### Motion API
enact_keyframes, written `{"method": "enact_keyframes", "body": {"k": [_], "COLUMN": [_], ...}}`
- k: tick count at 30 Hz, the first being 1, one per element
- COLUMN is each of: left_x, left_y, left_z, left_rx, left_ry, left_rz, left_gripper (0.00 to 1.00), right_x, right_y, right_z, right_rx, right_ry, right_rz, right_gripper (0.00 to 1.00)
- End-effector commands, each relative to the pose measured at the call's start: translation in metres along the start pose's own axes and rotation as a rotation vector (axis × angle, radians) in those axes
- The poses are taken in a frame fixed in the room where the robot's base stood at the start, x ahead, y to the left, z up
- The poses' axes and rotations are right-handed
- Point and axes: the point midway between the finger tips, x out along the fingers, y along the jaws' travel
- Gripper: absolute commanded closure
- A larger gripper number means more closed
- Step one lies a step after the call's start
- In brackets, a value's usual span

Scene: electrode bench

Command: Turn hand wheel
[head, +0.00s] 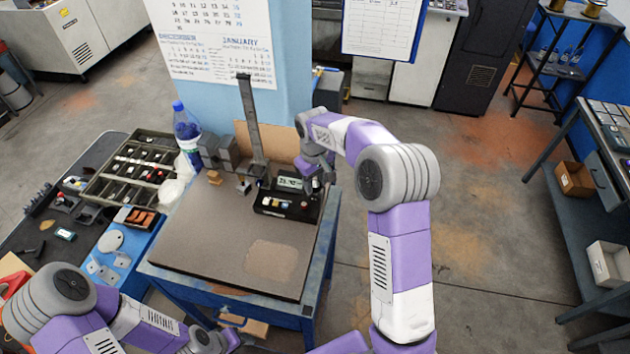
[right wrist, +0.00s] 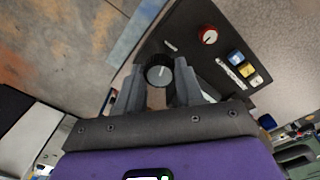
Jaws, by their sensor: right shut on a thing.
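The hand wheel (right wrist: 159,74) is a round dark knob with a grey face and a white mark. It sits on the black control panel (right wrist: 190,28), which is the black box (head: 272,206) on the bench in the head view. My right gripper (right wrist: 159,68) is shut on the hand wheel, with one grey finger on each side of it. In the head view my right gripper (head: 314,178) reaches the right end of the box and hides the wheel. My left arm is low at the left of the head view; its gripper's fingers cannot be made out.
The panel also bears a red knob (right wrist: 208,35) and blue, yellow and white buttons. A tall grey post (head: 252,125) stands behind the box. A bottle (head: 187,132) and a sorting tray (head: 100,190) stand to the left. The bench top's front (head: 215,262) is clear.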

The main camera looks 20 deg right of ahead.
Motion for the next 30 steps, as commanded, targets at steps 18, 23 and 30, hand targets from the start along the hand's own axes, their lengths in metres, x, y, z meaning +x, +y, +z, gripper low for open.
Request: {"method": "enact_keyframes", "body": {"k": [18, 23, 30], "left_x": [-0.0007, -0.0007, -0.0007], "left_y": [0.0003, 0.0003, 0.0003], "left_z": [0.0001, 0.0000, 0.0000], "left_rx": [0.000, 0.000, 0.000], "left_ry": [0.000, 0.000, 0.000], "left_rz": [0.000, 0.000, 0.000], "left_gripper": [0.46, 0.46, 0.46], "right_x": [-0.0024, -0.0024, -0.0025], "right_y": [0.0012, 0.0012, 0.0012], "right_z": [-0.0015, -0.0016, -0.0016], "right_rx": [0.220, 0.223, 0.222], "right_ry": [0.004, 0.004, 0.004], "right_rz": [0.002, 0.002, 0.002], "right_gripper": [0.94, 0.94, 0.59]}}
